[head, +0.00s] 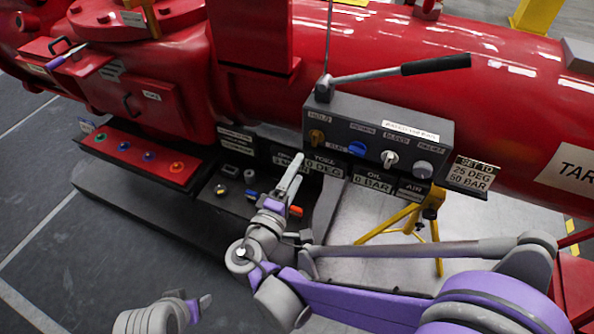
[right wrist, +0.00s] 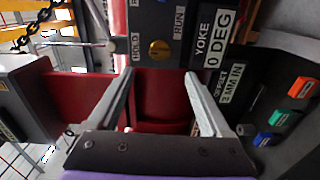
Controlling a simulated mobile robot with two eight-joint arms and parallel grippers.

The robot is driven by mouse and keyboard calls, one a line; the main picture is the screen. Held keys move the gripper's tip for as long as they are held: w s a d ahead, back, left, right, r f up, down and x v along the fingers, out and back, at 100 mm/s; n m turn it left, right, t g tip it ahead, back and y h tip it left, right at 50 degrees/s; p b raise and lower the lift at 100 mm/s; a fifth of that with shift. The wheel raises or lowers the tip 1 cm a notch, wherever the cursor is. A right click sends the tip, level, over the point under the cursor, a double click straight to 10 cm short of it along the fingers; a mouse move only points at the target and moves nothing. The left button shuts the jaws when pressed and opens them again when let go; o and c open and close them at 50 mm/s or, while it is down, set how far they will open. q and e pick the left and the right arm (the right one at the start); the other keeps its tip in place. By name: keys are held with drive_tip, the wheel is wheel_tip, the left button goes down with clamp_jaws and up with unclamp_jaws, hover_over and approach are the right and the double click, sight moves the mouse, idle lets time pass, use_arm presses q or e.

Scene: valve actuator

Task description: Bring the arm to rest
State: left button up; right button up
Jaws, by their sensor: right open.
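My right gripper (head: 295,168) is in the middle of the head view, at the end of the purple and grey arm that comes in from the right. It appears in front of the lower left of the grey control box (head: 440,138). In the right wrist view its two fingers (right wrist: 160,74) are spread apart with nothing between them. Behind the fingers are a red surface (right wrist: 160,88) and the control panel with a yellow knob (right wrist: 159,50). My left gripper (head: 203,304) shows small at the bottom left of the head view, clear of the machine; its jaw gap is unclear.
The large red valve actuator (head: 480,70) fills the back. A lever with a black handle (head: 435,64) stands above the control box. A red button panel (head: 135,155) is at left. A yellow stand (head: 437,235) is at right. Grey floor (head: 110,255) is open at lower left.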

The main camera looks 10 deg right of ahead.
drive_tip(key=s+d+f+m+g+y+p, duration=0.2)
drive_tip(key=s+d+m+g+p, duration=0.15)
drive_tip(key=s+d, duration=0.2)
drive_tip(key=s+d+f+m+g+y+p, duration=0.1)
drive_tip(key=s+d+f+m+g+p, duration=0.1)
drive_tip(key=s+d+g, duration=0.4)
drive_tip(key=s+a+r+m+y+p, duration=0.2)
drive_tip(key=s+m+y+p, duration=0.1)
drive_tip(key=s+m+y, duration=0.2)
drive_tip(key=shift+s+a+y+p, duration=0.25)
drive_tip(key=shift+s+y+p, duration=0.1)
drive_tip(key=shift+s+y, duration=0.55)
drive_tip(key=shift+w, duration=0.15)
